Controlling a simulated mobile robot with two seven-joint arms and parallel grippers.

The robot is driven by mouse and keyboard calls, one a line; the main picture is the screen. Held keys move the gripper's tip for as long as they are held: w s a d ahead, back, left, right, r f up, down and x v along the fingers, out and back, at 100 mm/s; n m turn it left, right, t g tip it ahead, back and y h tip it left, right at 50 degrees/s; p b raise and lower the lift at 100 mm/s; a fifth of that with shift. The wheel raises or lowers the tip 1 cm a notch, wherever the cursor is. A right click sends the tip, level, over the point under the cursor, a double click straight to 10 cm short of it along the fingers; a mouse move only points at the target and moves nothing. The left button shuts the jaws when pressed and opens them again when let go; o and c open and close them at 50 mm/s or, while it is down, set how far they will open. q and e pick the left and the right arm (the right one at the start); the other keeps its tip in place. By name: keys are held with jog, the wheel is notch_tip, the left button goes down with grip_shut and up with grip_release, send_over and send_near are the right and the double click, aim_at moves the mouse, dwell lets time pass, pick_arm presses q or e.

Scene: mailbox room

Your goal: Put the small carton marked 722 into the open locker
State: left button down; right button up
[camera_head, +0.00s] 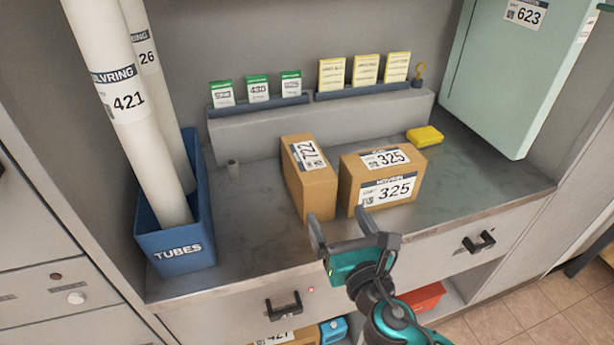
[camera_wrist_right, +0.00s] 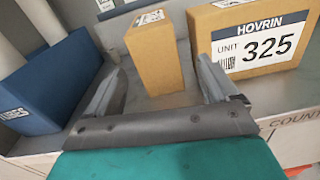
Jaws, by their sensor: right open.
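The small carton marked 722 (camera_head: 313,190) is a narrow brown box standing upright on the grey counter, with its label on top. In the right wrist view the carton (camera_wrist_right: 153,58) stands ahead, between the lines of the two fingers. My right gripper (camera_head: 345,222) is open and empty at the counter's front edge, just in front of the carton and apart from it. It also shows in the right wrist view (camera_wrist_right: 158,88). My left gripper is not in view. No open locker can be made out for certain; grey locker doors (camera_head: 40,215) at the left look shut.
A larger carton marked 325 (camera_head: 405,165) stands close right of carton 722. A blue TUBES bin (camera_head: 178,245) with white tubes (camera_head: 130,110) stands left. A yellow block (camera_head: 425,136) lies behind right, near a pale green box marked 623 (camera_head: 510,75). The counter left of carton 722 is mostly clear.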

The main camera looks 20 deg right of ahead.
aim_at(312, 177)
jog(key=shift+w+a+n+y, duration=0.25)
jog(key=shift+a+n+y, duration=0.1)
jog(key=shift+n, duration=0.25)
jog(key=w, duration=1.2)
jog(key=shift+w+a+f, duration=0.15)
jog(key=shift+w+a, duration=0.1)
jog(key=c, duration=0.9)
jog(key=shift+c, duration=1.2)
